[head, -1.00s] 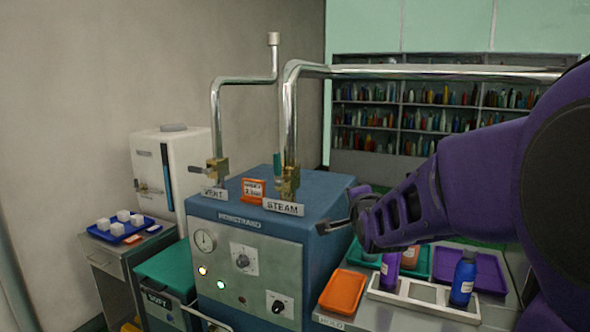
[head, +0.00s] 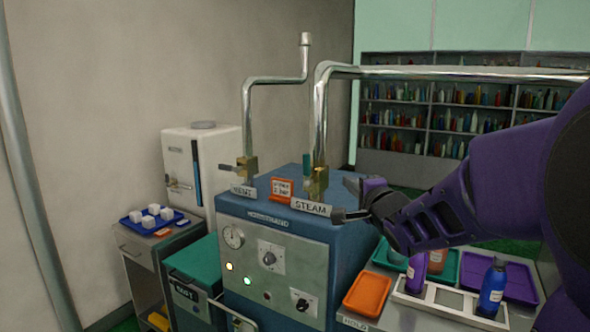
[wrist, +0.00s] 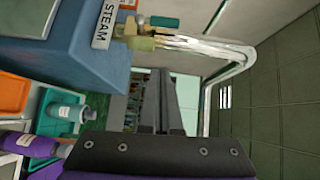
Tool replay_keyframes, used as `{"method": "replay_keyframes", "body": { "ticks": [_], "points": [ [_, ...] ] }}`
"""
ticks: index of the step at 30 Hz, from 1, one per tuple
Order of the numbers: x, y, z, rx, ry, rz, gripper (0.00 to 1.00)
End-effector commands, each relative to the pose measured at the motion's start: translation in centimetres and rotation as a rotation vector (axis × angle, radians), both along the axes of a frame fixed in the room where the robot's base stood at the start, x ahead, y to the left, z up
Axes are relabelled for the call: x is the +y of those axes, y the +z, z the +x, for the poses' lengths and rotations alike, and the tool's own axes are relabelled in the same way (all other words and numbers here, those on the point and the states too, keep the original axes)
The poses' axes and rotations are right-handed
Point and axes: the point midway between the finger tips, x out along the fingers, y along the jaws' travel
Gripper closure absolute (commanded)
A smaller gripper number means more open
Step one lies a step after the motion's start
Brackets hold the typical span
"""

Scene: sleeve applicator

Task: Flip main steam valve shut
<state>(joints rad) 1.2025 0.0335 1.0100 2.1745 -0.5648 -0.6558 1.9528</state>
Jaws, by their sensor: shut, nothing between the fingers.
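The brass steam valve (head: 317,184) sits at the foot of the right-hand steel pipe, above the "STEAM" label (head: 310,208) on the blue machine. Its short green handle (head: 307,162) stands upright, alongside the pipe. The valve (wrist: 138,38) and green handle (wrist: 164,22) also show at the top of the wrist view. My gripper (head: 347,200) is just right of the valve, over the machine's right edge, apart from the handle. The wrist view shows the dark fingers (wrist: 162,98) shut and empty.
The vent valve (head: 247,166) and its pipe stand left of the steam pipe. A small orange sign (head: 282,189) stands between the two valves. A bench at right holds an orange tray (head: 366,293), a white rack (head: 440,306) and bottles. Open air lies right of the steam pipe.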

Motion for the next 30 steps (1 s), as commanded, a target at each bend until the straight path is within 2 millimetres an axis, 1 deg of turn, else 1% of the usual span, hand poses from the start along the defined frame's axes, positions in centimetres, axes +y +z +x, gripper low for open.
{"method": "replay_keyframes", "body": {
  "ticks": [15, 19, 23, 26, 30],
  "points": [
    [0.0, 0.2, -0.1, -0.002, 0.016, 0.014, 1.00],
    [0.1, 0.1, 0.2, -0.003, 0.016, 0.014, 1.00],
    [0.3, -0.2, 1.3, -0.005, 0.017, 0.017, 1.00],
    [0.5, -0.3, 2.7, -0.005, 0.019, 0.020, 1.00],
    [1.0, -0.5, 5.1, -0.004, 0.021, 0.021, 1.00]
  ]
}}
